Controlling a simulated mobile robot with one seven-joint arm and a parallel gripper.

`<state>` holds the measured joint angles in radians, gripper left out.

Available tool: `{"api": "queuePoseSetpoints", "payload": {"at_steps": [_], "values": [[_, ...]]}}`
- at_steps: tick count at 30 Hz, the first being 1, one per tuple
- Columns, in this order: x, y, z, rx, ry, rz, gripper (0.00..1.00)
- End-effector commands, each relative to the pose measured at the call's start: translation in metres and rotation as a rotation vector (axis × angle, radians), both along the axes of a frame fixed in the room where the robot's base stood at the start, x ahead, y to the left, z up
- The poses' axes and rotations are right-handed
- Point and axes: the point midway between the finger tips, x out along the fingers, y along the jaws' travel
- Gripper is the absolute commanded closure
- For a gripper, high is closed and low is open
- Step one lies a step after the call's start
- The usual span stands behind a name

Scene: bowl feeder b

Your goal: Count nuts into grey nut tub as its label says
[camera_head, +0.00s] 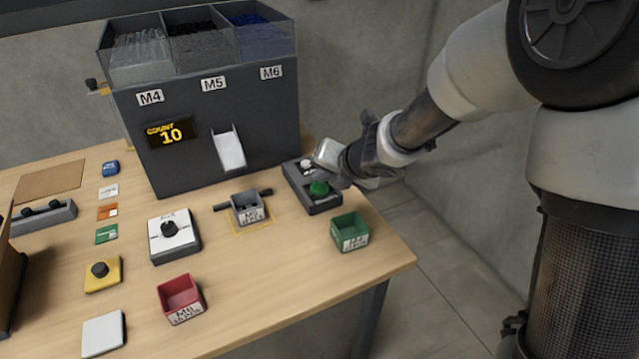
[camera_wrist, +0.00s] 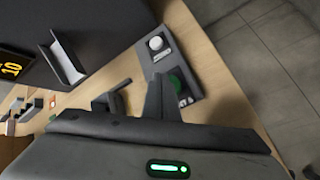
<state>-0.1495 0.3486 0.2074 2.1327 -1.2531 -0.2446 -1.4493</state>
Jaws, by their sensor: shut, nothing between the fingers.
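The grey nut tub (camera_head: 248,209) stands on a yellow-outlined spot below the feeder's white chute (camera_head: 229,151). Its label reads M5 with a smaller line I cannot read. The dark feeder (camera_head: 215,115) carries bins marked M4, M5 and M6, and its yellow count display (camera_head: 169,133) shows 10. A button box (camera_head: 312,188) with a green button (camera_head: 319,188) and a white button (camera_head: 305,163) sits right of the tub. My gripper (camera_head: 322,180) is shut and empty, over the button box by the green button; contact is unclear. The wrist view shows the fingers (camera_wrist: 160,98) beside the green button.
A green tub (camera_head: 350,232) stands near the right table edge. A red tub (camera_head: 180,298) marked M6 is at the front. A white box with a black knob (camera_head: 173,236) and a yellow box with a black knob (camera_head: 102,274) stand left. Coloured cards lie farther left.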

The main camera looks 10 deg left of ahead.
Motion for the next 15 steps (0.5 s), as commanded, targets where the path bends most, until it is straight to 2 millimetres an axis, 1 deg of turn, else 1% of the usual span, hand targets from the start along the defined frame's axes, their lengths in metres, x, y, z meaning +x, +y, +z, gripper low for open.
{"api": "queuePoseSetpoints", "payload": {"at_steps": [8,11,15], "values": [[0.0,0.0,0.001,0.0,-0.001,-0.001,1.0],[0.0,0.0,0.008,0.001,-0.001,0.0,1.0],[0.0,0.0,0.023,0.001,-0.001,0.0,1.0]]}}
